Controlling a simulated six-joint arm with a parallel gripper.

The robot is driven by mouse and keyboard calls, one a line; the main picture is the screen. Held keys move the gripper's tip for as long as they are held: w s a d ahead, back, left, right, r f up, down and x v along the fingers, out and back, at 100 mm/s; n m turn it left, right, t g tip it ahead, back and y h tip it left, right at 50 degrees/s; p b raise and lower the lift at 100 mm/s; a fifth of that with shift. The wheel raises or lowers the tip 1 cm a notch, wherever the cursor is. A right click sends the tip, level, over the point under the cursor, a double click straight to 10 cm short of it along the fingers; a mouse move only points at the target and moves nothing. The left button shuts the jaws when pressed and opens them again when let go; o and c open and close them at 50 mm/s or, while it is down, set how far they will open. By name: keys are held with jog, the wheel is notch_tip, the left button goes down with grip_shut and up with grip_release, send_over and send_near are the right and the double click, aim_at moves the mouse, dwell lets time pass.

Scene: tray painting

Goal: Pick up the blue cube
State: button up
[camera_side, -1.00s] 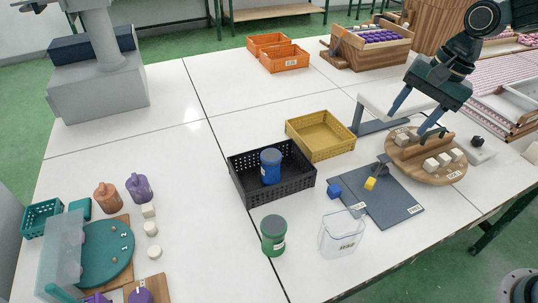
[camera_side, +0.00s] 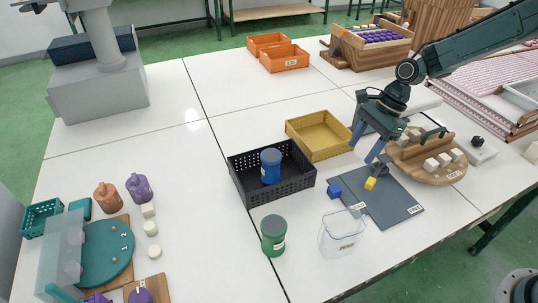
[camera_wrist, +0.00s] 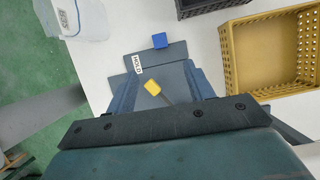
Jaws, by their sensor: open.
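The small blue cube (camera_side: 334,191) lies on the white table at the left edge of the dark grey mat (camera_side: 392,208). It also shows in the wrist view (camera_wrist: 160,40), at the far edge of the mat. My gripper (camera_side: 362,153) is open and empty, above the back of the mat, to the right of and behind the cube. In the wrist view its two blue fingers stand apart, with a yellow block (camera_wrist: 152,88) showing between them on the mat below. The yellow block also shows in the side view (camera_side: 370,183).
A yellow crate (camera_side: 318,148) and a black crate (camera_side: 236,181) holding a blue canister (camera_side: 271,167) stand left of my gripper. A clear container (camera_side: 341,233) and a green canister (camera_side: 273,235) stand in front. A round wooden board (camera_side: 433,174) with white cubes is at right.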

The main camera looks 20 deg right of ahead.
send_over(335, 188)
jog(key=d, duration=0.3)
jog(key=shift+a+f, duration=0.15)
jog(key=shift+f, duration=3.85)
jog(key=shift+x, duration=2.55)
jog(key=c, duration=1)
